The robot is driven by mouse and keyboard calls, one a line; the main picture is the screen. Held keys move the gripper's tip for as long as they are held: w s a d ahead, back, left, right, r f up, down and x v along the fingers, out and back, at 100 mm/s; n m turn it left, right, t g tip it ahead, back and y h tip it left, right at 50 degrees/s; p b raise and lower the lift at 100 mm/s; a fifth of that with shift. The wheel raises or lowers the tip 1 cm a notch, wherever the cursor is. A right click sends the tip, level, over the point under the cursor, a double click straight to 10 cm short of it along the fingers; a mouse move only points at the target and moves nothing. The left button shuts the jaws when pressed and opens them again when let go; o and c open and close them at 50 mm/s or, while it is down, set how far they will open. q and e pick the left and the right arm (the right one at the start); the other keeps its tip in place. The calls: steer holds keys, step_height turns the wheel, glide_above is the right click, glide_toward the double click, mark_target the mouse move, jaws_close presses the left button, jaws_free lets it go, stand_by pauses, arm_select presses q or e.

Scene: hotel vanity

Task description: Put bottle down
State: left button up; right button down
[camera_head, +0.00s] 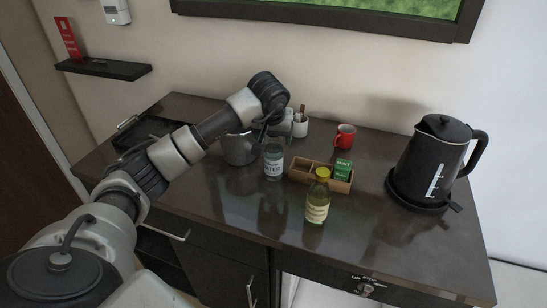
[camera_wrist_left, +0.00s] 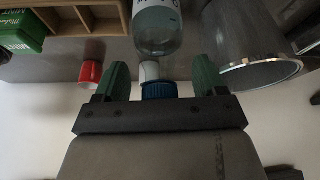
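A clear water bottle (camera_head: 273,161) with a white label stands upright on the dark vanity top (camera_head: 235,205). My left gripper (camera_head: 278,128) is above it, at its top, partly hidden by my own arm in the head view. In the left wrist view the bottle (camera_wrist_left: 158,28) shows its blue cap (camera_wrist_left: 158,90) between my two green fingertips. The fingers (camera_wrist_left: 160,82) are apart, with a gap on each side of the cap. My right gripper is in neither view.
A metal bucket (camera_head: 238,149) stands close to the bottle's left. A wooden tray (camera_head: 300,171) with a green box is to its right, with a yellow-capped bottle (camera_head: 317,199) in front. A red mug (camera_head: 345,136) and black kettle (camera_head: 433,155) stand farther right. The front left top is clear.

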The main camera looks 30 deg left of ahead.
arm_select(q)
jaws_close()
steer(key=shift+r, duration=0.1)
stand_by(0.3)
